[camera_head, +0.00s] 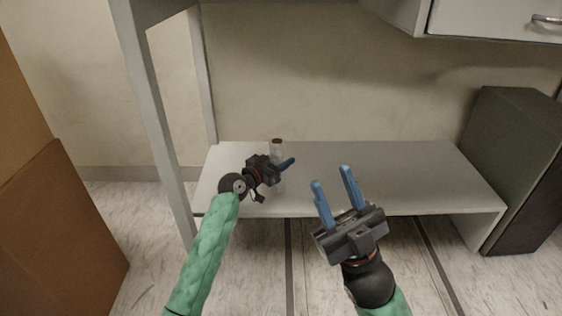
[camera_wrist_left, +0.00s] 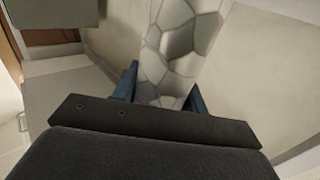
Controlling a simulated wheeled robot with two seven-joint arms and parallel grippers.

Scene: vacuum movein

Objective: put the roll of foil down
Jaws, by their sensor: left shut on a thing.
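My left gripper (camera_head: 286,164) is shut on the roll, over the left part of the low white shelf (camera_head: 360,180). The gripper hides the roll's middle. I cannot tell whether its lower end touches the shelf. My right gripper (camera_head: 332,178) is open and empty, in front of the shelf's front edge, with its blue fingers apart.
A white upright post (camera_head: 160,125) stands at the shelf's left. A dark grey-green box (camera_head: 515,160) stands at its right, and a brown cardboard box (camera_head: 65,225) is at far left. A drawer unit (camera_head: 490,20) hangs above right. The shelf's middle and right are clear.

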